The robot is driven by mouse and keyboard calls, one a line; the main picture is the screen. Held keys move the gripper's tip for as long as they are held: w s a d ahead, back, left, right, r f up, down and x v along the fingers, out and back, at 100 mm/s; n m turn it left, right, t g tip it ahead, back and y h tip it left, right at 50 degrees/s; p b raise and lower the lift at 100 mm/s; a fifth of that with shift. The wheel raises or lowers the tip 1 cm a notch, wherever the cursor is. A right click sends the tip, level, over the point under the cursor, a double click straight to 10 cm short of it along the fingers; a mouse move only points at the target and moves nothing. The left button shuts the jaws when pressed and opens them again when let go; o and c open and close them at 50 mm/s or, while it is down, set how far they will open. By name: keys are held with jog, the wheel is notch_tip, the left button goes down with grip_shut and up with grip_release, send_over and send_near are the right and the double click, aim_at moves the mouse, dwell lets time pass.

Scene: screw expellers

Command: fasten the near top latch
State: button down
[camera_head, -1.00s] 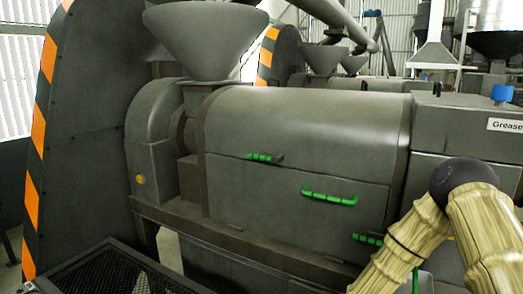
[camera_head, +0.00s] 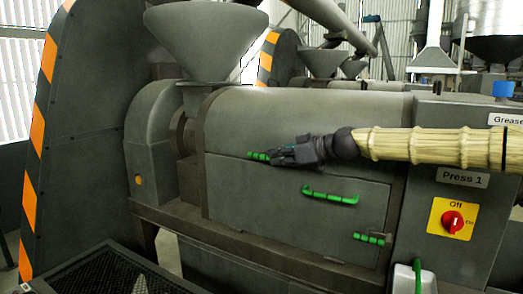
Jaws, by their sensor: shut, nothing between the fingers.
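The near press has a closed front door (camera_head: 260,195) on its grey barrel. The top latch (camera_head: 257,156) is a short green-gripped lever lying about level at the door's upper edge. My gripper (camera_head: 276,156) comes in from the right, lying almost level against the barrel at this latch. Its fingers are shut, with their tips at the latch's right end, and they hide that end. Whether they touch the latch I cannot tell. A green door handle (camera_head: 330,197) sits below and to the right. A lower latch (camera_head: 369,239), also green, lies about level at the door's lower right.
A grey hopper (camera_head: 207,40) rises above the press on the left. A control box (camera_head: 463,195) with a red rotary switch (camera_head: 453,221) stands on the right, below my arm. A dark mesh tray (camera_head: 110,270) is at the lower left.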

jog(key=shift+n+y, duration=0.5)
jog(key=shift+n, duration=0.1)
jog(key=d+r, duration=0.1)
jog(key=r, duration=0.2)
jog(key=d+r, duration=0.1)
jog(key=r, duration=0.1)
jog(key=d+r, duration=0.1)
jog(key=r, duration=0.2)
jog(key=shift+w+d+r, duration=0.15)
jog(key=shift+r, duration=0.15)
jog(key=p, duration=0.5)
send_over(261, 156)
notch_tip(261, 156, down, 4)
jog(key=shift+d+f, duration=0.15)
jog(key=shift+f, duration=1.1)
jog(key=shift+p, duration=0.5)
